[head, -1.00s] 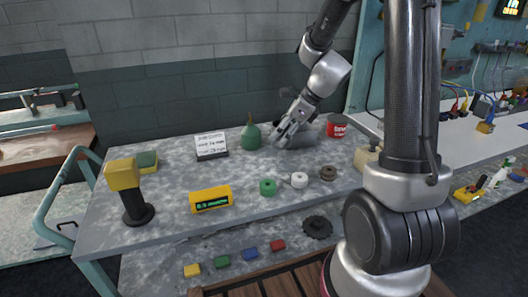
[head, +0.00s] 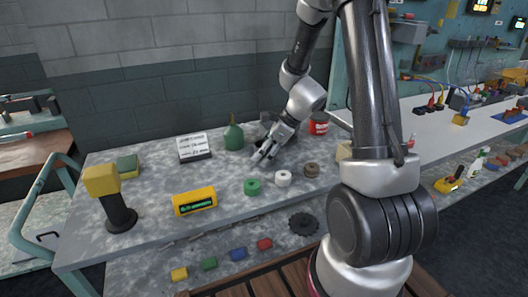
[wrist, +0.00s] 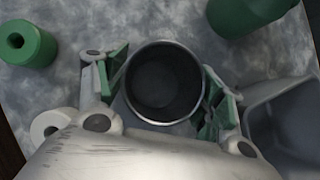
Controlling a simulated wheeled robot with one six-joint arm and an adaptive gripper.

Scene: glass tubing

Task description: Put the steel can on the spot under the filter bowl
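The steel can (wrist: 163,117) stands upright and open-topped in the wrist view, with a bright rim and dark inside. My gripper (wrist: 164,80) has its green-padded fingers on either side of the can. The fingers look spread wide and centred on it; firm contact is not clear. In the head view my gripper (head: 263,158) is low over the worktop behind the white roll, and hides most of the can. I cannot make out the filter bowl or the spot under it with certainty.
A grey bin (wrist: 290,125) is close beside the right finger. A green bottle (head: 233,137), white roll (head: 283,179), green roll (head: 252,187), brown roll (head: 311,170) and red can (head: 318,127) stand nearby. The left half of the worktop (head: 150,190) has free room.

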